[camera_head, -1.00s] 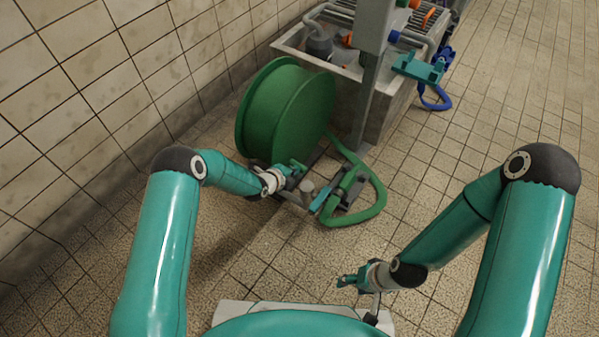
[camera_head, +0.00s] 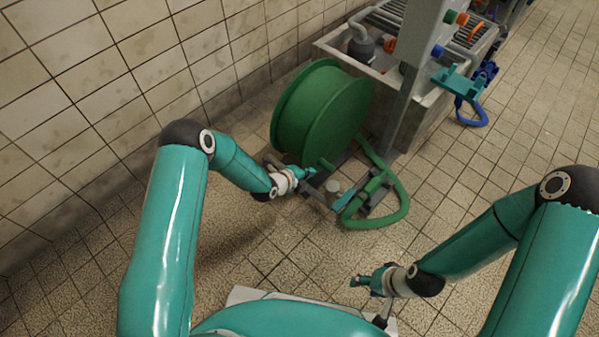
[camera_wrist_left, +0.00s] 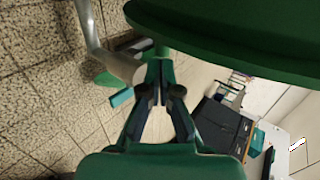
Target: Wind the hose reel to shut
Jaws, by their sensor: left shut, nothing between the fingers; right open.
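The hose reel is a large green drum (camera_head: 322,115) standing on a low frame on the floor. Its rim also crosses the top of the left wrist view (camera_wrist_left: 240,38). A green hose (camera_head: 392,212) loops from it on the floor at the right. A short grey cylinder (camera_head: 333,187) stands at the frame's near side, beside a teal lever (camera_head: 345,200). In the left wrist view a grey bar (camera_wrist_left: 92,30) runs beside the fingers. My left gripper (camera_head: 312,172) is shut and empty in front of the drum. My right gripper (camera_head: 362,281) is open, low over the floor.
A stone basin (camera_head: 425,105) with a grey post (camera_head: 405,95) stands behind the reel. A tiled wall (camera_head: 90,100) bounds the left. The floor at right is free.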

